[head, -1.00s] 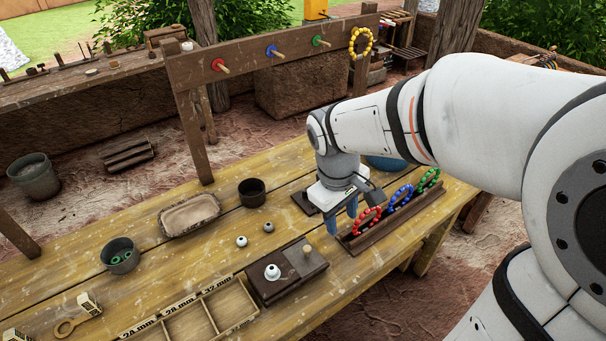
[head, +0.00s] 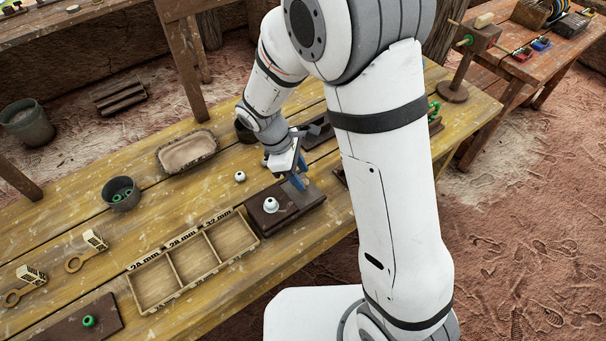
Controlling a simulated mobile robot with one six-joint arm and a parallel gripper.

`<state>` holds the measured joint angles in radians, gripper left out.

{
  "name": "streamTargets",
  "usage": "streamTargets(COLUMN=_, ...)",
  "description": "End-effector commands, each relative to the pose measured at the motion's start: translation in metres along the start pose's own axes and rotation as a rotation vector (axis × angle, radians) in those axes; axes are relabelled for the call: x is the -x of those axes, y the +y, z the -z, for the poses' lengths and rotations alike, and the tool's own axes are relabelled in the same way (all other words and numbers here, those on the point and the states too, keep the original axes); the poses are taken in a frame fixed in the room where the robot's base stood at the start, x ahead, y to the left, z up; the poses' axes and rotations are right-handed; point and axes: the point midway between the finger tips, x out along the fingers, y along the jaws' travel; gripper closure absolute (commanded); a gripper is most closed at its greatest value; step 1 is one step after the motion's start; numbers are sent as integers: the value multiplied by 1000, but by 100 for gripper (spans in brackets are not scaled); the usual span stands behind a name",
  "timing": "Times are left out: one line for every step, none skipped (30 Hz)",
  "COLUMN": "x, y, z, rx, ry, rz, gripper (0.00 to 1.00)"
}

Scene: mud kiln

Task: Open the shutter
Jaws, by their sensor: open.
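A dark flat box (head: 268,222) lies on the wooden table near the table's front edge. A greyish plate, which looks like the shutter (head: 311,197), covers its right part. The plate's small wooden knob is largely hidden behind my fingers. A white bead-like piece (head: 271,205) sits on the left part of the box. My gripper (head: 299,183) points down with blue fingers just over the plate, around or beside the knob; I cannot tell which. The jaws are open, and whether they touch the knob is not clear.
A three-compartment wooden tray (head: 205,250) stands left of the box. A white bead (head: 240,176), a shallow tray (head: 187,151) and a cup with green rings (head: 121,193) lie farther back. My arm hides the table's right part.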

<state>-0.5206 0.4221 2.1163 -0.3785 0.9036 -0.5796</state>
Motion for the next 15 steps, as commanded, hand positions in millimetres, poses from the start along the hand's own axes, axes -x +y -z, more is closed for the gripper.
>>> streamTargets(x=-6, y=-1, z=0, rx=0, ry=-2, rz=2, gripper=59)
streamTargets(x=-8, y=-1, z=0, rx=0, ry=-2, rz=3, gripper=59)
streamTargets(x=-11, y=-1, z=0, rx=0, ry=-1, rz=2, gripper=59)
streamTargets(x=-13, y=-1, z=0, rx=-1, ry=0, rz=2, gripper=59)
streamTargets(x=-14, y=-1, z=0, rx=-1, ry=0, rz=2, gripper=59)
streamTargets(x=-15, y=0, z=0, rx=-1, ry=0, rz=2, gripper=59)
streamTargets(x=-15, y=0, z=0, rx=-2, ry=0, rz=1, gripper=59)
streamTargets(x=-15, y=0, z=0, rx=-2, ry=1, rz=1, gripper=59)
streamTargets(x=-15, y=0, z=0, rx=-2, ry=1, rz=1, gripper=59)
streamTargets(x=-15, y=0, z=0, rx=-2, ry=1, rz=1, gripper=59)
streamTargets(x=-15, y=0, z=0, rx=-2, ry=1, rz=1, gripper=59)
streamTargets(x=-15, y=0, z=0, rx=-2, ry=1, rz=1, gripper=59)
streamTargets(x=-15, y=0, z=0, rx=-2, ry=1, rz=1, gripper=59)
streamTargets(x=-15, y=0, z=0, rx=-2, ry=1, rz=1, gripper=62)
streamTargets(x=-15, y=0, z=0, rx=-2, ry=1, rz=1, gripper=65)
